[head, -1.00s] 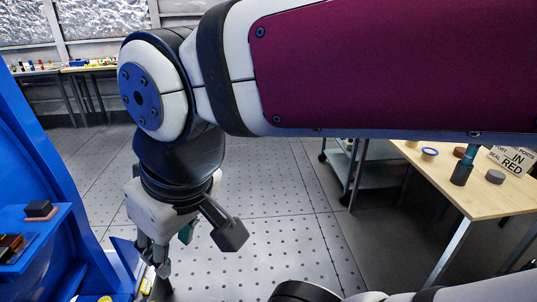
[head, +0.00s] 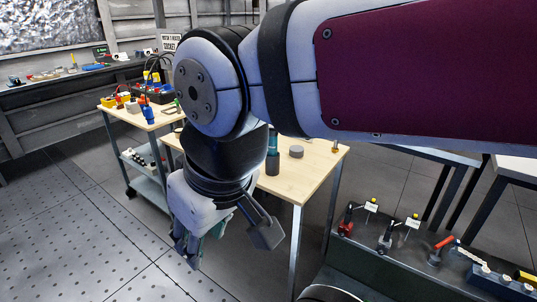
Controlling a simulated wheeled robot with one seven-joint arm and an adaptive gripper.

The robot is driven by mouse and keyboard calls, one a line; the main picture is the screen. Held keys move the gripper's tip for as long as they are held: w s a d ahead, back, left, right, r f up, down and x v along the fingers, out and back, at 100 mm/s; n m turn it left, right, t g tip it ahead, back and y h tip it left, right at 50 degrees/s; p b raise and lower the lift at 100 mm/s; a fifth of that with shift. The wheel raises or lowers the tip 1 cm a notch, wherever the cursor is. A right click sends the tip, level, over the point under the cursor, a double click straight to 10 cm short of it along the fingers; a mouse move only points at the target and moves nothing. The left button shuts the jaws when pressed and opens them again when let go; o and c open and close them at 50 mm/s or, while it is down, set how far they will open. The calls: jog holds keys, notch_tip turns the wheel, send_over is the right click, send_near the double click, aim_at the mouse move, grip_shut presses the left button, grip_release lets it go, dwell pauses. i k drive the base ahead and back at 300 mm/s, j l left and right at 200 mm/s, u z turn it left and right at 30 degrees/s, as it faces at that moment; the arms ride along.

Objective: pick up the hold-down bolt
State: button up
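I cannot pick out the hold-down bolt with certainty in the head view. My gripper (head: 188,256) hangs pointing down at the lower left of centre, over the open floor and in front of the wooden table. Its fingers are small and partly overlapped, and a teal patch shows beside them; I cannot tell whether they are open or hold anything. Several small fittings stand on a dark bench at the lower right, among them a red-handled lever (head: 443,242) and a dark clamp-like fitting (head: 386,238) with a yellow-topped tag beside it.
The wooden table (head: 318,160) bears a dark teal-banded cylinder (head: 272,160) and a grey disc (head: 296,152). A trolley (head: 150,188) with coloured parts stands at its left. The dark bench (head: 345,262) fills the lower right. The floor at left is clear.

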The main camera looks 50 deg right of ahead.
aim_at(505, 280)
jog(key=k+z, duration=0.1)
jog(key=z, duration=1.9)
jog(key=k+l+z, duration=0.25)
jog(key=l, duration=0.3)
jog(key=k+l+z, duration=0.1)
jog(key=l, duration=0.2)
jog(key=i, duration=0.25)
